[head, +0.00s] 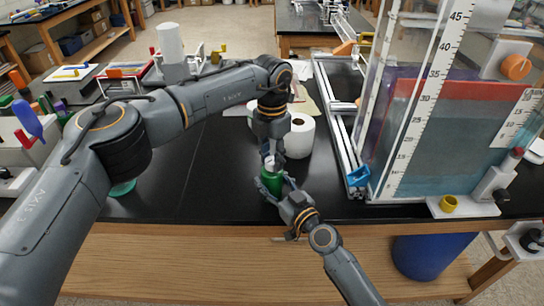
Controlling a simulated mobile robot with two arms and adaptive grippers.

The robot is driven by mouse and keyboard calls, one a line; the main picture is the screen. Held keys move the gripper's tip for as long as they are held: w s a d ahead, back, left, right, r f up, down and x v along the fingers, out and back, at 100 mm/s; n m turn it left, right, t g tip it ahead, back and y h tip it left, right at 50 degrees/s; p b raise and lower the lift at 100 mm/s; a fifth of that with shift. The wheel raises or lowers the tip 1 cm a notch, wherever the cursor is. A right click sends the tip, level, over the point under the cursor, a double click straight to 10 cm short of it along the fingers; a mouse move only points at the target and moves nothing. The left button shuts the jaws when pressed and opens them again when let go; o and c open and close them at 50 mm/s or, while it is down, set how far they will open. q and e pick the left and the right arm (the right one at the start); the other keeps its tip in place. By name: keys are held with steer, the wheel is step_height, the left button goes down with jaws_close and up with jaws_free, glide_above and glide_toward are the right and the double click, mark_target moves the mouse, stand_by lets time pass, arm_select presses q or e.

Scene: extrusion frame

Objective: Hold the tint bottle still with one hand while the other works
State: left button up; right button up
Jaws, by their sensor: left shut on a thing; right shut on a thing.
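The tint bottle (271,181) is small and green and stands upright near the front edge of the black bench. My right gripper (272,188) comes in from the front right and is shut around the green body. My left gripper (270,158) points down from above and is shut on the white top of the bottle, likely its cap. The fingers hide much of the top, so I cannot tell whether the cap sits tight or loose.
A white paper roll (300,136) stands just behind the bottle. A tall clear tank (425,110) with a height scale and layered sand stands at the right beside an aluminium extrusion frame (338,128). The black bench top (205,185) left of the bottle is clear.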

mark_target(272, 160)
stand_by(0.3)
arm_select(q)
steer(key=o, duration=1.2)
steer(key=shift+c, duration=0.2)
step_height(272, 160, up, 12)
steer(key=shift+w, duration=0.1)
arm_select(e)
steer(key=o, duration=1.4)
steer(key=shift+c, duration=0.2)
